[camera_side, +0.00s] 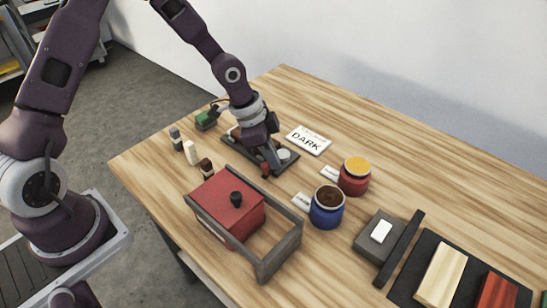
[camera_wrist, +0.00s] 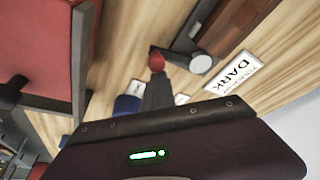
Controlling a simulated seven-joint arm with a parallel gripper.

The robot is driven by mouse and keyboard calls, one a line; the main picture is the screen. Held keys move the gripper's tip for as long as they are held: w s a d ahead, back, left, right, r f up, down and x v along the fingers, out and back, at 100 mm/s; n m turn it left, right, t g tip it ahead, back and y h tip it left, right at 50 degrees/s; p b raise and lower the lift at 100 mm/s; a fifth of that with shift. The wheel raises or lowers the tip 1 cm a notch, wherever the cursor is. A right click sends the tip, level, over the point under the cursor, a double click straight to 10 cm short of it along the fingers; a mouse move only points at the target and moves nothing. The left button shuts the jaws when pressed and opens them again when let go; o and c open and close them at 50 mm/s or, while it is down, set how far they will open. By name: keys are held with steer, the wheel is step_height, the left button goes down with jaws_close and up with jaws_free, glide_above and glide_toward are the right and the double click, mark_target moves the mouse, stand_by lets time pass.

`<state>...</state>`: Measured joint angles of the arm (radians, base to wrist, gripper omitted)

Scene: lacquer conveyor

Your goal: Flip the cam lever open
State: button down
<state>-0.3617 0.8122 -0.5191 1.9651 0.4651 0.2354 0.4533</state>
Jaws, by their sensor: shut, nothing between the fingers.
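The cam lever shows as a red ball knob (camera_wrist: 157,62) beside a pale grey round hub (camera_wrist: 201,64) in the wrist view. In the side view the red knob (camera_side: 265,169) and the hub (camera_side: 283,154) are at a dark base plate (camera_side: 288,163), partly hidden by my gripper. My gripper (camera_side: 273,166) points down at the plate with its fingers together and empty. In the wrist view the fingertips (camera_wrist: 157,80) are right by the red knob; I cannot tell if they touch it. The lever's arm is mostly hidden.
A grey frame (camera_side: 285,250) holds a red block with a black knob (camera_side: 236,198) in front. A blue jar (camera_side: 327,208) and a red jar (camera_side: 354,178) stand to the right. A DARK card (camera_side: 309,140) lies behind. Small blocks (camera_side: 190,152) stand left.

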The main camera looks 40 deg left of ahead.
steer(key=shift+s+a+f, duration=0.1)
steer(key=shift+a, duration=0.1)
steer(key=w+d, duration=0.2)
steer(key=d, duration=0.1)
steer(key=shift+w, duration=0.1)
steer(key=shift+w+r, duration=0.15)
steer(key=shift+r, duration=0.6)
steer(key=v, duration=0.8)
steer(key=shift+r, duration=0.35)
steer(key=s+a+r+n+t+y, duration=0.1)
steer(key=s+a+r+n, duration=0.2)
steer(key=s, duration=1)
steer(key=s+a+r+n+t+y, duration=0.2)
steer(key=s+r+n, duration=0.5)
steer(key=s+r, duration=0.4)
steer(key=s, duration=0.2)
steer(key=shift+s+a, duration=0.25)
steer(key=shift+a, duration=0.15)
